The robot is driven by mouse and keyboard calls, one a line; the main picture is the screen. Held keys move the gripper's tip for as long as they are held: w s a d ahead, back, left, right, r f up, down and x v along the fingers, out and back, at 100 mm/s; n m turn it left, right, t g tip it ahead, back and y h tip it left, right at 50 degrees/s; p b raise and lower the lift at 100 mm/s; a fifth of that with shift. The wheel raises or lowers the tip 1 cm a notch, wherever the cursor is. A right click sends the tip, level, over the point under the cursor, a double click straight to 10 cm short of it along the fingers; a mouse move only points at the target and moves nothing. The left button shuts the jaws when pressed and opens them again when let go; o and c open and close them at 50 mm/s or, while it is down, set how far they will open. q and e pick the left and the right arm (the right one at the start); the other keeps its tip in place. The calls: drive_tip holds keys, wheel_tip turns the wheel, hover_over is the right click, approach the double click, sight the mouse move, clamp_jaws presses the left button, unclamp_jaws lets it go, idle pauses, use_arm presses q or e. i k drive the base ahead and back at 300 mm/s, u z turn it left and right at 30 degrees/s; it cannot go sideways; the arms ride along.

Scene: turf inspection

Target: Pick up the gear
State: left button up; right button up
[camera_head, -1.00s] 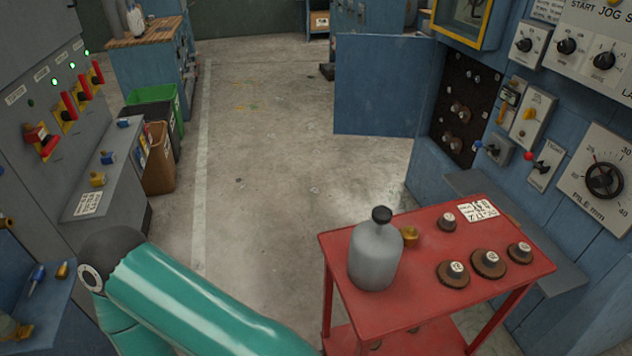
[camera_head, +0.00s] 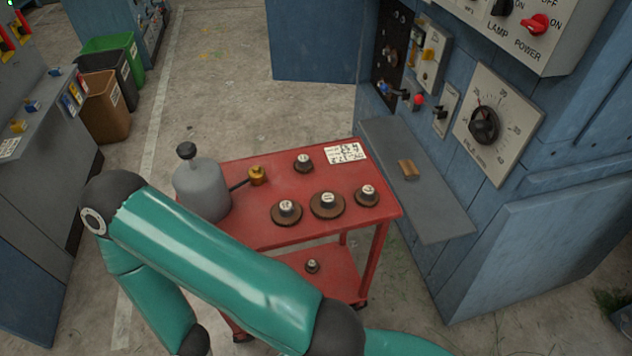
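Several round brown gears with pale numbered hubs are on a red cart (camera_head: 270,237). On its top, one small gear (camera_head: 303,164) sits at the back. A row of gears stands in front: a left one (camera_head: 286,213), a larger middle one (camera_head: 328,206) and a right one (camera_head: 367,196). Another small gear (camera_head: 312,267) is on the lower shelf. The numbers are too small to read surely. One teal arm of mine crosses the lower left and hides the cart's near left part. Neither of my grippers is in view.
A grey bottle (camera_head: 203,188) with a dark cap and a brass piece (camera_head: 257,175) stand on the cart's left. Bins stand at upper left. Floor behind the cart is clear.

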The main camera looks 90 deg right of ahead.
sight(366, 196)
drive_tip(key=z, duration=0.15)
drive_tip(key=k, duration=0.35)
drive_tip(key=u, duration=0.95)
drive_tip(key=i, duration=0.1)
drive_tip(key=z, duration=2.6)
